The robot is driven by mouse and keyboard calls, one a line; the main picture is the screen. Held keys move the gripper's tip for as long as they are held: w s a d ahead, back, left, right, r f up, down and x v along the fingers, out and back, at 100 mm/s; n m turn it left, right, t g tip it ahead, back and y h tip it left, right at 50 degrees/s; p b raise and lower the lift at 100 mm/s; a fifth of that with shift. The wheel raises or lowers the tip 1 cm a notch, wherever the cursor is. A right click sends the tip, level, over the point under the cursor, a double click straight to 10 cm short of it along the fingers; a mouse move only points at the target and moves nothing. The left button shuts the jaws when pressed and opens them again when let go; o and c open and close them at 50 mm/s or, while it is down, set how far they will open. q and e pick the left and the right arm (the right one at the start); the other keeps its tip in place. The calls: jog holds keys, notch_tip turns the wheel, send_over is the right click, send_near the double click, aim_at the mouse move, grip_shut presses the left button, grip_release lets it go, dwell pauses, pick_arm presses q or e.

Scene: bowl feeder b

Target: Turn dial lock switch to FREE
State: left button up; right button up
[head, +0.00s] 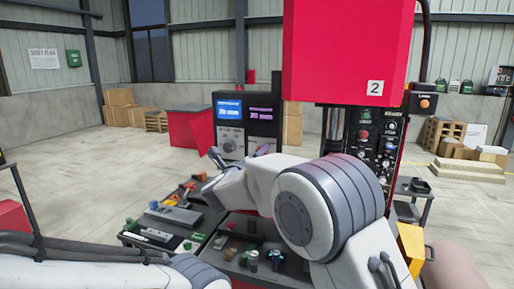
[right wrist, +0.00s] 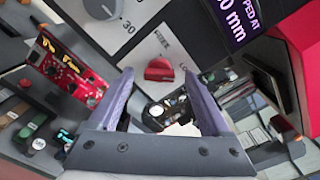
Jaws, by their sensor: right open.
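The switch I take for the dial lock is a small red half-round knob (right wrist: 159,69) on a pale panel in the right wrist view. A large grey dial (right wrist: 92,8) with the mark 30 is at the upper left. In the head view the dial (head: 229,146) shows on the panel, while the red knob is hidden behind my right arm. My left gripper is out of view.
A bench (head: 137,229) with tools and small parts lies below the panel. A blue-lit screen (head: 229,109) and a purple-lit screen (head: 262,114) are above the dial. A red machine housing (head: 346,50) hangs at upper right, with a control panel (head: 378,138) below.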

jog(key=shift+x, duration=0.95)
grip_shut()
jog(key=shift+f+n, duration=0.1)
jog(key=shift+n, duration=0.3)
jog(key=shift+f+n+p, duration=0.2)
jog(key=shift+n+p, duration=0.55)
jog(key=shift+n, duration=3.55)
jog(key=shift+f+n+p, duration=0.15)
jog(key=shift+n+p, duration=0.6)
jog(key=shift+n, duration=3.55)
